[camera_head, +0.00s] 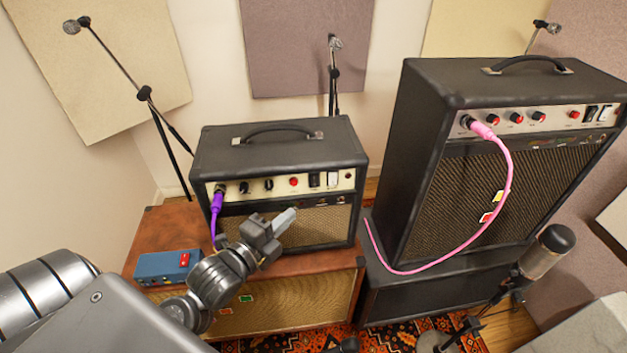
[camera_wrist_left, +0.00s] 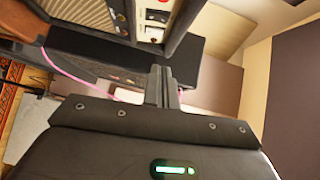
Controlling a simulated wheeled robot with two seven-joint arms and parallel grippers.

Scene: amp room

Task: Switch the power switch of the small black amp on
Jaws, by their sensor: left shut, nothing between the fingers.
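The small black amp (camera_head: 280,150) stands on a brown amp cabinet (camera_head: 300,290). Its cream control panel has a purple cable (camera_head: 217,205) plugged in at left, black knobs, a red light and two rocker switches, one dark (camera_head: 314,180) and one white (camera_head: 332,179), at right. My left gripper (camera_head: 287,219) is shut and empty, in front of the amp's grille, lower than the switches and left of them in the head view. In the left wrist view, the shut fingers (camera_wrist_left: 163,84) show below the amp's panel (camera_wrist_left: 152,18), apart from the switches. My right gripper is out of view.
A larger black amp (camera_head: 520,150) with a pink cable (camera_head: 508,170) stands at right on a black cabinet. A blue pedal box (camera_head: 168,267) sits left on the brown cabinet. A microphone (camera_head: 547,250) on a stand is at lower right. Mic stands are behind.

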